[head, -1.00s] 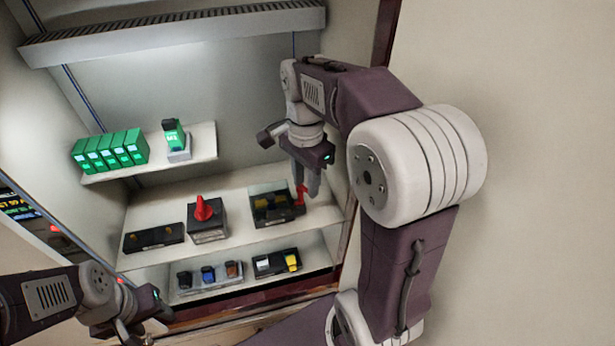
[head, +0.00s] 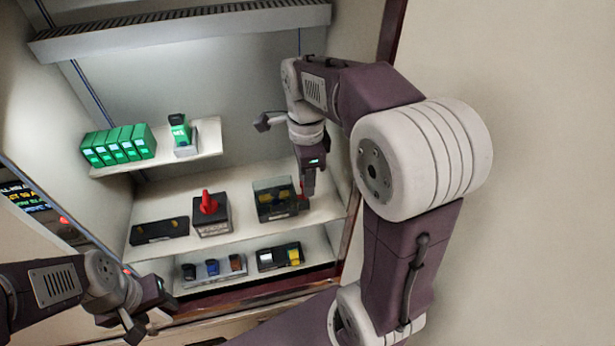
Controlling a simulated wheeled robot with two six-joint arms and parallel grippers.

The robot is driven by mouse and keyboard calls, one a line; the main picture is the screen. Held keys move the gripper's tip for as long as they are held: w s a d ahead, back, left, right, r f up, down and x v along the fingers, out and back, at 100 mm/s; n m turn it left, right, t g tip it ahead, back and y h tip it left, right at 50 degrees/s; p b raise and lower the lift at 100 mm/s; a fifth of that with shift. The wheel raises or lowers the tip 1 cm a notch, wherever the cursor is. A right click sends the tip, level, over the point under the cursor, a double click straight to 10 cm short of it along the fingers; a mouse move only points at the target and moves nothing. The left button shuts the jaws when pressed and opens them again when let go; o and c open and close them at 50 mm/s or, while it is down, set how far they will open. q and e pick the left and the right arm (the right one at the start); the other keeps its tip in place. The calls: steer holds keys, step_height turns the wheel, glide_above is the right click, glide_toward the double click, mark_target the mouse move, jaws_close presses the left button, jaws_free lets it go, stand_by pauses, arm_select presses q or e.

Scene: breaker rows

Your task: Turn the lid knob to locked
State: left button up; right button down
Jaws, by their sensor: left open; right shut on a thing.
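A dark box (head: 272,211) with a clear cover and yellow parts inside stands at the right of the middle shelf. My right gripper (head: 306,200) points down at the box's right end. It is shut on the red lid knob, which its fingers almost wholly hide, so I cannot tell how the knob is turned. My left gripper (head: 152,322) is open and empty at the lower left, in front of the cabinet and well away from the box.
A grey box with a red lever (head: 208,203) and a dark strip (head: 160,231) stand left on the same shelf. Green modules (head: 117,147) and a single green unit (head: 181,134) sit on the upper shelf. Small switches (head: 213,269) and a black-and-yellow block (head: 279,257) sit below.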

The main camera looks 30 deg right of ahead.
steer(key=shift+w+r, duration=0.1)
steer(key=c, duration=1.1)
jaws_free()
steer(key=shift+o, duration=0.5)
steer(key=shift+a, duration=0.1)
steer(key=shift+r, duration=0.25)
step_height(320, 180, up, 8)
steer(key=b, duration=0.1)
steer(key=shift+r, duration=0.25)
